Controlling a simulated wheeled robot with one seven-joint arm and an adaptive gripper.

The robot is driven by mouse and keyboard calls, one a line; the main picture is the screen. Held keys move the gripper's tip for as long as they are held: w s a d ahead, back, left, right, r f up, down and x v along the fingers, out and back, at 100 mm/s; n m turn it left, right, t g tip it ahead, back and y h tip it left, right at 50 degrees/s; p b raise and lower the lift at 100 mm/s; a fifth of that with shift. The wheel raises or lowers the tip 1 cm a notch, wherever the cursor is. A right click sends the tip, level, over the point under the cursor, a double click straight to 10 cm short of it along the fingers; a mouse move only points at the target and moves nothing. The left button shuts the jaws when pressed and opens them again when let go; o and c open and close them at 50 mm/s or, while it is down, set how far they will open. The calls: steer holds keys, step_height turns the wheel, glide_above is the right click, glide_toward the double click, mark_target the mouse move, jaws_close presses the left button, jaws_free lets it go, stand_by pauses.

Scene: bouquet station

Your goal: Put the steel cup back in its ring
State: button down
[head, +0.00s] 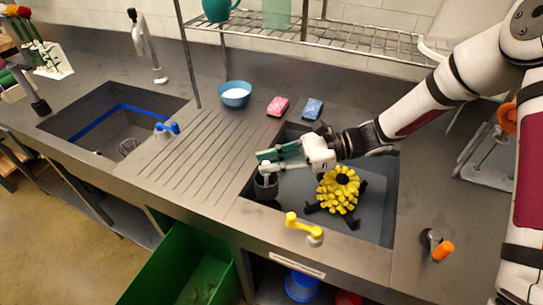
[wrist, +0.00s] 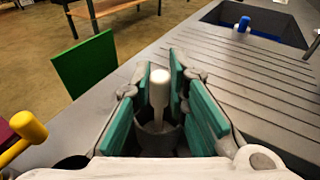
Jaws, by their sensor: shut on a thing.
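A dark grey cup (head: 266,187), apparently the steel cup, is upright at the sink's left front corner. A white round-topped post (wrist: 159,92) rises from the cup's mouth (wrist: 157,136) in the wrist view. I cannot tell whether post and cup are one piece. My gripper (head: 268,160) comes in level from the right, its teal pads (wrist: 160,85) closed on the post just above the cup. The pads hide the cup's sides. I cannot make out a ring for the cup, or whether the cup touches anything below.
The right sink (head: 375,215) holds a yellow flower-like thing (head: 338,188) on dark arms. A yellow-handled tap (head: 303,227) stands at the front edge and an orange-handled one (head: 437,245) at right. A blue bowl (head: 235,94) and pink sponge (head: 278,106) lie behind. The ribbed drainboard (head: 190,145) is clear.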

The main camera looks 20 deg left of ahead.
mark_target(278, 179)
steer(key=shift+f+b, duration=1.2)
steer(key=shift+f, duration=1.85)
steer(key=shift+f+b, duration=0.55)
steer(key=shift+f, duration=0.8)
steer(key=c, duration=1.5)
jaws_free()
steer(key=shift+d, duration=0.1)
steer(key=v, duration=1.2)
steer(key=shift+w+d+r, duration=0.1)
steer(key=shift+d+r, duration=0.05)
